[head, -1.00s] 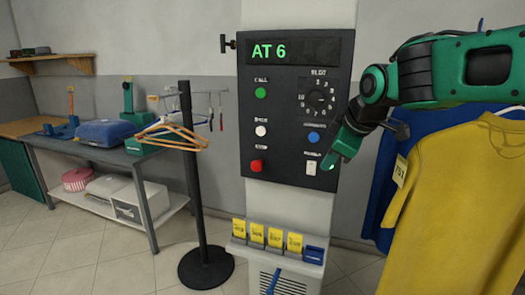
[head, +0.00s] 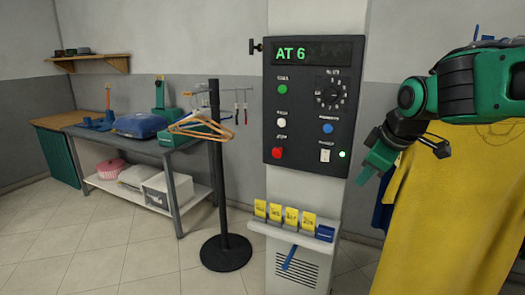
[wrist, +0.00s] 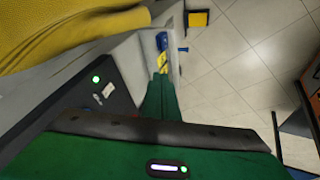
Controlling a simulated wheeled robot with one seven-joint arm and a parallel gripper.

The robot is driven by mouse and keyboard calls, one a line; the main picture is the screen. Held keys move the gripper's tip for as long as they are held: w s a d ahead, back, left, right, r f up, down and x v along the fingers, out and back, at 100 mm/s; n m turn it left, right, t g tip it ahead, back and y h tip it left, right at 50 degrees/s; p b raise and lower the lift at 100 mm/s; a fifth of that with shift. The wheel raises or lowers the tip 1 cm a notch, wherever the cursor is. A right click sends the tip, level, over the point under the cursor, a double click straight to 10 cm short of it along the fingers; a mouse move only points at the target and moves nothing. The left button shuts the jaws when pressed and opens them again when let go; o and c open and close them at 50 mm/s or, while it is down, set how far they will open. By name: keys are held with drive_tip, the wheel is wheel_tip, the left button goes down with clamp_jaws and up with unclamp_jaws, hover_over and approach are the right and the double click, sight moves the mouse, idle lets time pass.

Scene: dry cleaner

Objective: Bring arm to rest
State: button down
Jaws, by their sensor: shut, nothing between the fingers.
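My gripper (head: 372,172) is green and shut, with nothing held. In the head view it hangs in the air just right of the dark control panel (head: 303,158), apart from it, with its fingers pointing down and left. The panel's display reads "AT 6". The panel has a dial, green, white, blue and red buttons, and a light switch beside a lit green lamp (head: 342,155). In the wrist view my gripper (wrist: 160,95) points away from the camera, and the panel (wrist: 95,110) with its lit green lamp lies to its left.
A yellow garment (head: 440,210) hangs close behind my arm on the right. Below the panel, a ledge holds several yellow tags (head: 275,212) and a blue one. A black post (head: 222,185) with hangers (head: 195,128) stands left, before a workbench (head: 185,150). The tiled floor between is clear.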

drive_tip(key=s+d+f+m+g, duration=0.2)
drive_tip(key=s+d+f+m, duration=0.2)
drive_tip(key=s, duration=0.6)
drive_tip(key=s+d+f+m+g, duration=0.2)
drive_tip(key=s+d+f+m, duration=0.3)
drive_tip(key=s, duration=0.5)
drive_tip(key=s+d+f+m+g, duration=0.2)
drive_tip(key=s+d+f+m, duration=0.3)
drive_tip(key=s, duration=0.5)
drive_tip(key=shift+s+d+f+m+h, duration=0.2)
drive_tip(key=shift+d+m+h, duration=0.1)
drive_tip(key=shift+d+m, duration=0.8)
